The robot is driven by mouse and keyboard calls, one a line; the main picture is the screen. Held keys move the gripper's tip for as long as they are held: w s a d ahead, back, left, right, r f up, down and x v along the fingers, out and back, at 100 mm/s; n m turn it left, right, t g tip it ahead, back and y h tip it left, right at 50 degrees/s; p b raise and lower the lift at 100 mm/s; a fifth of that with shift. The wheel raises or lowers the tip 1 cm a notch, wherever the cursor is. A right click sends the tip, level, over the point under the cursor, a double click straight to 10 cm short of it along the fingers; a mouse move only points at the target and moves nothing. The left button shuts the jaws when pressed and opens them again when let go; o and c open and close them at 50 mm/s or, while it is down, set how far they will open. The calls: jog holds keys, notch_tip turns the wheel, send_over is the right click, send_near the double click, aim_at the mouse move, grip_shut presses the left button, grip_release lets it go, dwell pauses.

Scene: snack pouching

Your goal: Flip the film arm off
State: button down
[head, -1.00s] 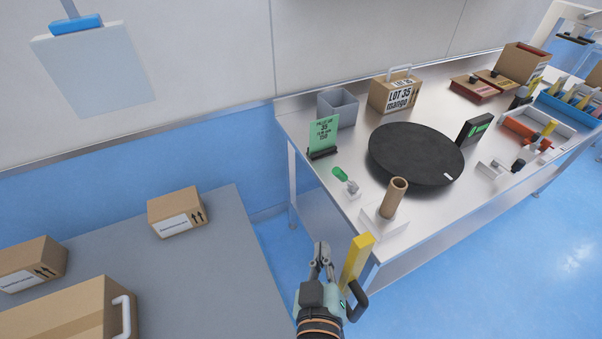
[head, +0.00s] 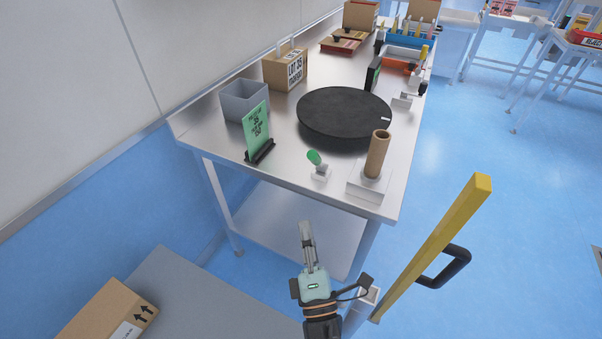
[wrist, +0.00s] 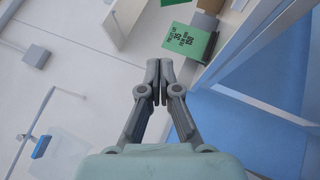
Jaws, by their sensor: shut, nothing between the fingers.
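A small lever with a green knob (head: 315,158) stands tilted on a white base near the front of the steel table (head: 225,160). Beside it, to the right, a brown film tube (head: 377,154) stands upright on a white block (head: 369,184). I cannot tell from the pictures which of these is called the film arm. My gripper (head: 306,226) is shut and empty, in front of the table's near edge, apart from the lever. In the wrist view my gripper (wrist: 160,68) shows its fingertips together; the lever is not visible there.
A black turntable (head: 343,112) lies behind the lever. A green sign (head: 256,129) and a grey bin (head: 243,99) stand to the left. A mango box (head: 285,69) is farther back. A cardboard box (head: 108,316) sits on a grey surface at lower left.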

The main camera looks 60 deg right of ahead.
aim_at(317, 161)
jog(key=s+d+p+x, duration=0.1)
jog(key=p+x, duration=0.3)
jog(key=x, duration=0.9)
jog(key=shift+s+r, duration=0.35)
jog(key=shift+s, duration=0.2)
jog(key=shift+d+p, duration=0.1)
jog(key=shift+p, duration=0.2)
